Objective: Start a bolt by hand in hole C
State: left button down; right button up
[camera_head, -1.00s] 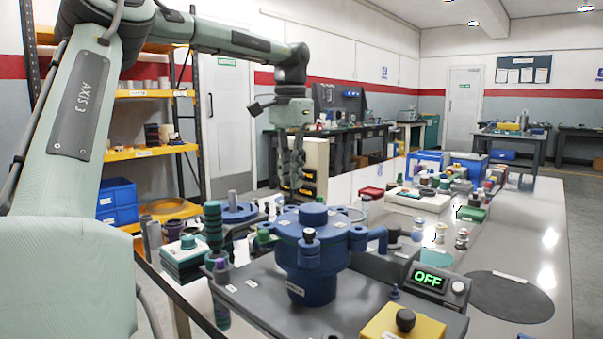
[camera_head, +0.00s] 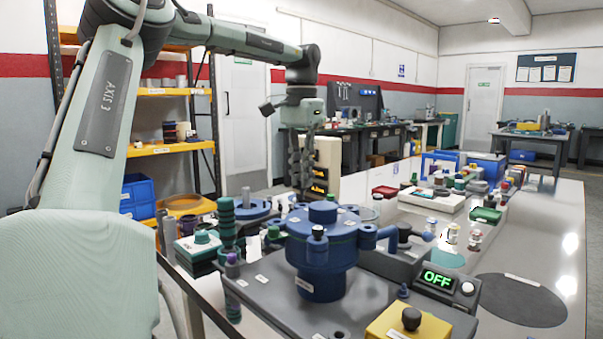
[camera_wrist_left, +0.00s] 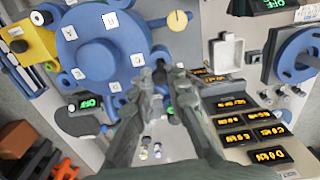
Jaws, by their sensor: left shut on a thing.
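The blue round housing (camera_head: 322,255) stands on a grey plate in the head view, with ears around its top. In the left wrist view the left gripper (camera_wrist_left: 160,72) points toward the housing's rim. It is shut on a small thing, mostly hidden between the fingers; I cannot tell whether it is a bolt. My right gripper is not in view.
A display reading OFF (camera_head: 438,279) and a yellow block with a black knob (camera_head: 408,324) sit right of the housing. A blue disc with a grey post (camera_head: 247,207) stands behind left. Bins and small parts crowd the back; the right side of the table is clearer.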

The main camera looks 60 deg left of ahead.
aim_at(301, 192)
pick_arm(q)
jog(key=shift+f+b, duration=0.45)
jog(key=shift+f, duration=0.4)
jog(key=shift+f+b, duration=0.5)
jog(key=shift+f, duration=0.45)
dwell(0.6)
jog(key=shift+f, duration=0.1)
dwell(0.7)
jog(key=shift+m+p, duration=1.25)
jog(key=shift+m, duration=0.75)
jog(key=shift+m, duration=0.4)
jog(key=shift+s+f+m+p, duration=0.1)
jog(key=shift+f+m+p, duration=0.05)
jog(key=shift+m+p, duration=1.2)
jog(key=shift+m+b, duration=0.25)
jog(key=shift+b, duration=0.05)
